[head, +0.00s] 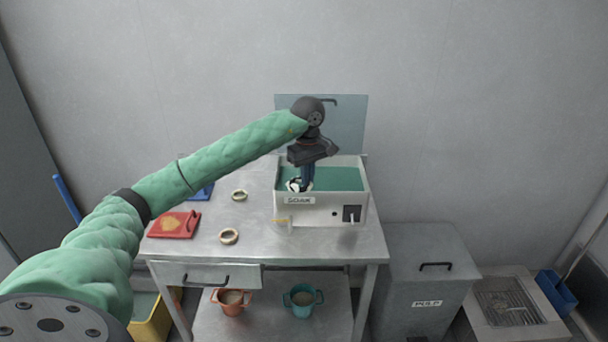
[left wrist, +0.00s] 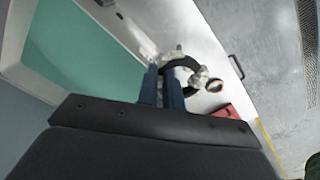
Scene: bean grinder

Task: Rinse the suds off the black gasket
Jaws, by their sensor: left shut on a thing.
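My left gripper (head: 306,184) points down at the front left part of the white basin labelled SOAK (head: 345,205), which holds green liquid (head: 338,179). It is shut on the black gasket (head: 295,185), a dark ring with white suds clinging to it. In the left wrist view the gasket (left wrist: 180,64) shows at the tips of the blue fingers (left wrist: 164,84), with foamy white lumps on it. There it appears beside the green liquid, near the basin's wall; its exact height above the rim is hard to tell. My right gripper is not in view.
Two pale rings, a rear one (head: 239,195) and a front one (head: 228,236), lie on the metal table (head: 300,245) left of the basin. A red tray (head: 174,224) lies farther left. A grey PULP bin (head: 428,280) stands right of the table. Two mugs stand on the lower shelf (head: 268,325).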

